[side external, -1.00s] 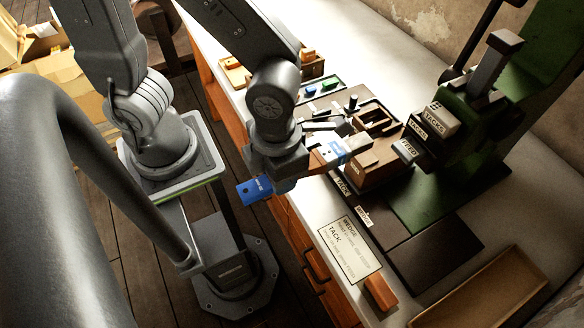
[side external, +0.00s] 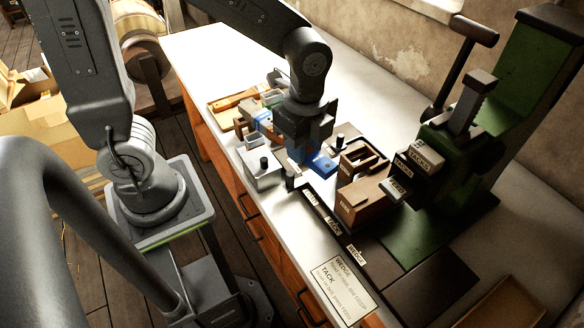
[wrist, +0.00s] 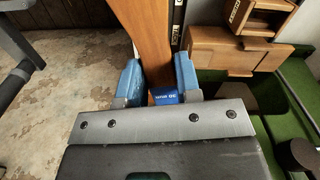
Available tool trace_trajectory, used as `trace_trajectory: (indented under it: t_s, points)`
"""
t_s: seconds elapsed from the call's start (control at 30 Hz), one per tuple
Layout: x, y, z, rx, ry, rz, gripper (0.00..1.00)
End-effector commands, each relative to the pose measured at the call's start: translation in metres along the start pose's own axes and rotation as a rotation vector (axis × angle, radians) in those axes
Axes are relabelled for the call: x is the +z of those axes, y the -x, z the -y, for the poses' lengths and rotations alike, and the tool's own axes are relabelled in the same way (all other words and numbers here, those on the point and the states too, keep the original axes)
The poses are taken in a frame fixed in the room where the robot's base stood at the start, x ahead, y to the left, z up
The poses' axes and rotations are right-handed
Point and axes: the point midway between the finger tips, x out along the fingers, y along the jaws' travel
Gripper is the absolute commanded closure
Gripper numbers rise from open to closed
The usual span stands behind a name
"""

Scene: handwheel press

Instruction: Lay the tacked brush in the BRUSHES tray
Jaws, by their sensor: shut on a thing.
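My gripper (side external: 292,145) is shut on the brush, above the bench and left of the wooden fixture. In the wrist view an orange-brown wooden strip (wrist: 148,40), apparently the brush, runs away from between the blue jaws of my gripper (wrist: 160,82). A blue lettered piece (side external: 320,163) shows at the gripper's right side; I cannot tell whether it belongs to the brush or the jaws. The brush is mostly hidden in the side view. A wooden tray (side external: 222,116) lies at the bench's back left, and an empty tray (side external: 500,312) at the front right. I can read no BRUSHES label.
The wooden fixture (side external: 362,202) stands between my gripper and the green press (side external: 450,150). A pale box with a dark knob (side external: 264,172) and upright pegs stand close below my gripper. A lettered card (side external: 342,288) lies near the front edge. The bench's far left is clear.

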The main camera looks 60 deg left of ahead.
Motion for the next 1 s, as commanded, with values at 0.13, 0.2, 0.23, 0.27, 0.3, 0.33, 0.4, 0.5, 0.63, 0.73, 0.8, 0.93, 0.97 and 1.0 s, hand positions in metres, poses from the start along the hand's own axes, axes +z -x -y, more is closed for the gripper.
trace_trajectory:
  t_s: [0.13, 0.2, 0.23, 0.27, 0.3, 0.33, 0.4, 0.5, 0.63, 0.73, 0.8, 0.93, 0.97, 1.0]
  points:
    - [0.023, 0.001, 0.028, 0.001, 0.413, 0.001, 0.96]
    - [0.034, 0.001, 0.039, 0.000, 0.606, 0.001, 0.96]
    - [0.039, 0.001, 0.044, 0.000, 0.688, 0.001, 0.96]
    - [0.044, 0.001, 0.049, 0.000, 0.770, 0.001, 0.96]
    - [0.052, 0.001, 0.055, 0.000, 0.880, 0.001, 0.96]
    - [0.057, 0.001, 0.059, 0.000, 0.962, 0.001, 0.96]
    - [0.071, 0.001, 0.069, 0.000, 1.154, 0.001, 0.96]
    - [0.091, 0.001, 0.082, 0.001, 1.429, 0.002, 0.96]
    - [0.119, 0.001, 0.098, 0.001, 1.785, 0.003, 0.96]
    - [0.142, 0.001, 0.107, 0.000, 2.060, 0.003, 0.96]
    - [0.160, 0.000, 0.114, 0.000, 2.253, 0.003, 0.96]
    - [0.192, -0.001, 0.122, -0.001, 2.609, 0.003, 0.96]
    - [0.200, -0.001, 0.124, -0.001, 2.691, 0.003, 0.96]
    - [0.210, -0.001, 0.126, -0.001, 2.802, 0.003, 0.96]
